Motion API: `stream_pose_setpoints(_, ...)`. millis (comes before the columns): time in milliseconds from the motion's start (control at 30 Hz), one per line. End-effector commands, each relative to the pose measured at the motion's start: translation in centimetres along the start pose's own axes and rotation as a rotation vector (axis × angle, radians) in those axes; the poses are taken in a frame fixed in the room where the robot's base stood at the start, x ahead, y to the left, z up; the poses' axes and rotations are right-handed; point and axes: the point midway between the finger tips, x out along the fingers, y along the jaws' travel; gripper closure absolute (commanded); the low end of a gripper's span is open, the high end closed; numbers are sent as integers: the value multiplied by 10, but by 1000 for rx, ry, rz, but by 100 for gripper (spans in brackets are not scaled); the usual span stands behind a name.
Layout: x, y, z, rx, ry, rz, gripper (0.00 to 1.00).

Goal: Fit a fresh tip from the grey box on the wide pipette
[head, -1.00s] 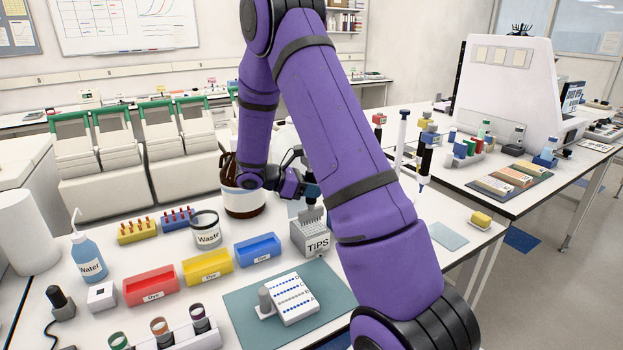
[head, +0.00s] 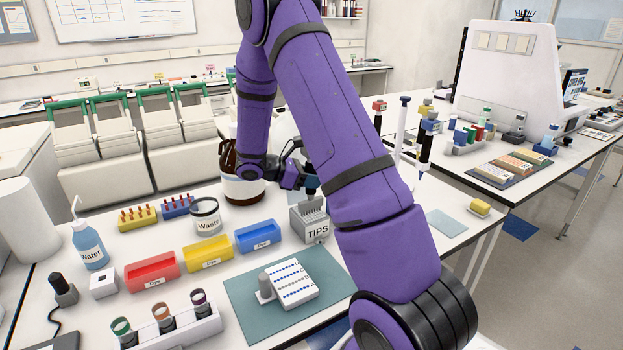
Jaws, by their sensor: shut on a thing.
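The grey tip box (head: 317,231), labelled TIPS, stands on the white bench just behind the teal mat. My gripper (head: 311,184) is over this box, shut on the wide pipette (head: 312,204). Only a grey lower part of the pipette shows, close over the top of the box. My purple forearm hides the right side of the gripper and much of the pipette. I cannot tell whether the pipette's end touches the tips or whether a tip is on it.
A Waste tub (head: 206,217), a brown bottle (head: 243,187) and a blue tray (head: 258,237) stand left of the tip box. A white well plate (head: 291,284) lies on the teal mat (head: 250,318) in front. Upright pipettes (head: 401,130) stand to the right.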

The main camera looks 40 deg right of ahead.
Motion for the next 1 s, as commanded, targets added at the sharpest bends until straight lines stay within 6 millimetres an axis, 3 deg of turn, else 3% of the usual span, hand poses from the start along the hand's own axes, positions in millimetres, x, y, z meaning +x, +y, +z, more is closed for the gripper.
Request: stream_pose_setpoints(1000,2,0,-6,1,0,0,75)
